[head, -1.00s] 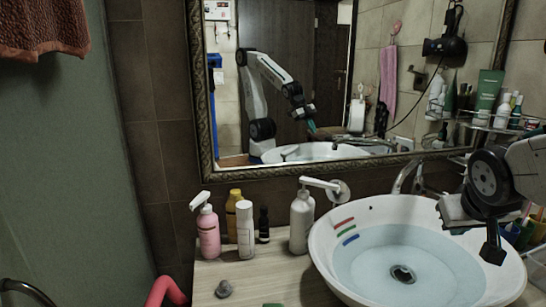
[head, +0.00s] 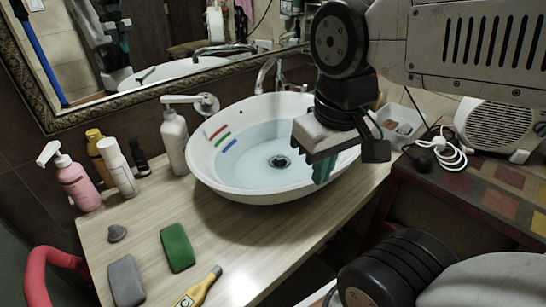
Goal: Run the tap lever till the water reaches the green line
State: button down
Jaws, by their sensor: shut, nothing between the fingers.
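The white basin (head: 262,193) holds clear water (head: 262,158) over a dark drain. On its inner left wall are a red line (head: 217,131), a green line (head: 222,139) and a blue line (head: 229,146). The water's edge lies close to the blue line, below the green. A curved metal tap (head: 264,74) stands behind the basin. A round metal wall fitting (head: 207,103) sits by a white bar (head: 182,99); I cannot tell whether the bar is the tap lever or a pump head. My gripper (head: 323,168) is shut and empty, in front of the basin's right side.
Bottles including a pink one (head: 78,184) and a pale dispenser (head: 173,143) stand left of the basin. A green block (head: 177,248), grey block (head: 127,281) and yellow tube (head: 199,288) lie on the front counter. A clear box (head: 400,124) is at right.

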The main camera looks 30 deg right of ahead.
jog(key=c, duration=1.9)
grip_release()
jog(key=shift+o, duration=0.3)
jog(key=w+d+f+n+t+h, duration=0.1)
jog(key=w+d+n+t, duration=0.1)
jog(key=w, duration=0.9)
jog(key=d+t, duration=0.1)
jog(key=d, duration=0.1)
jog(key=shift+w+d, duration=0.15)
jog(key=shift+d, duration=0.25)
jog(key=n+t+h, duration=0.2)
jog(key=n+t, duration=1)
jog(key=n, duration=0.2)
send_near(301, 87)
jog(key=a+x, duration=0.1)
jog(key=x, duration=0.7)
jog(key=d+x, duration=0.1)
jog(key=x, duration=0.2)
jog(key=shift+w, duration=0.2)
